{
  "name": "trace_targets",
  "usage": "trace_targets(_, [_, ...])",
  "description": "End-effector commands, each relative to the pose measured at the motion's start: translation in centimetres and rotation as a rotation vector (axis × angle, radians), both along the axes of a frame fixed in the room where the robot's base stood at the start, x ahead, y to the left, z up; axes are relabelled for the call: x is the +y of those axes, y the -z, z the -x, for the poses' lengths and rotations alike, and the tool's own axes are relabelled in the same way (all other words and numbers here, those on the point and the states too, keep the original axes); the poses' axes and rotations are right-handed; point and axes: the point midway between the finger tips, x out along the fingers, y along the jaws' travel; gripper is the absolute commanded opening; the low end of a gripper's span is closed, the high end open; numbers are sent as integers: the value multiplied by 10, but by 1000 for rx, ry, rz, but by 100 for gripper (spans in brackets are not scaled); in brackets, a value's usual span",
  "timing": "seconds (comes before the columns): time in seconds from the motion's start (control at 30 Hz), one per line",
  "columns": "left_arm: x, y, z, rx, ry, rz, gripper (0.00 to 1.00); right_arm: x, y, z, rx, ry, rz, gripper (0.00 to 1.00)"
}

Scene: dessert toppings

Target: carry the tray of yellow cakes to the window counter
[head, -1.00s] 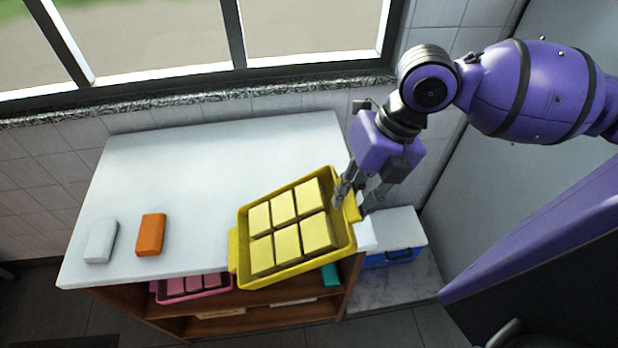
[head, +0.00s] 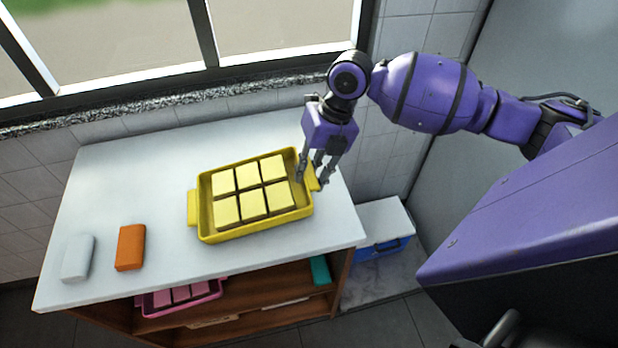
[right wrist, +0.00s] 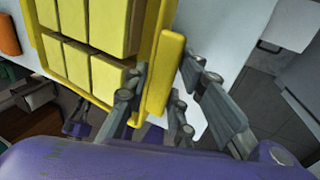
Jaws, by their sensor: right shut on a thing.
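The yellow tray (head: 262,224) holds several square yellow cakes (head: 248,175) in two rows. In the head view it is over the middle of the white counter top (head: 130,185) below the window; I cannot tell whether it touches the surface. My right gripper (head: 311,177) is shut on the tray's right-hand handle. In the right wrist view the fingers (right wrist: 160,80) are on either side of the yellow handle (right wrist: 169,60), with the cakes (right wrist: 95,25) at the upper left. My left gripper does not show in the head view.
An orange block (head: 131,247) and a white block (head: 78,258) lie on the counter's left part. A pink tray (head: 180,295) and a teal item (head: 320,270) are on the shelves below. A white-lidded blue box (head: 383,249) stands at the right. The counter's back left is clear.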

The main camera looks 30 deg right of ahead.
Motion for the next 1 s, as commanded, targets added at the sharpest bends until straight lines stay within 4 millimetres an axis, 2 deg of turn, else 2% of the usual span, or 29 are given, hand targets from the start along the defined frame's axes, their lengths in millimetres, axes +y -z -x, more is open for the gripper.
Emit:
trace_targets(0.27, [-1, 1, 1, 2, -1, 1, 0, -1, 32, -3, 2, 3, 1, 0])
trace_targets(0.47, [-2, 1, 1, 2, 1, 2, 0, -1, 34, -3, -1, 0, 1, 0])
trace_targets(0.5, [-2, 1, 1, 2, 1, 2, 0, -2, 36, -1, 4, 1, 4, 26])
trace_targets(0.63, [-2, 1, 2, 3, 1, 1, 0, -1, 35, -2, 2, 1, 3, 43])
trace_targets(1.0, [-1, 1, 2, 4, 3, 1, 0, -3, 30, -3, -1, 1, 2, 43])
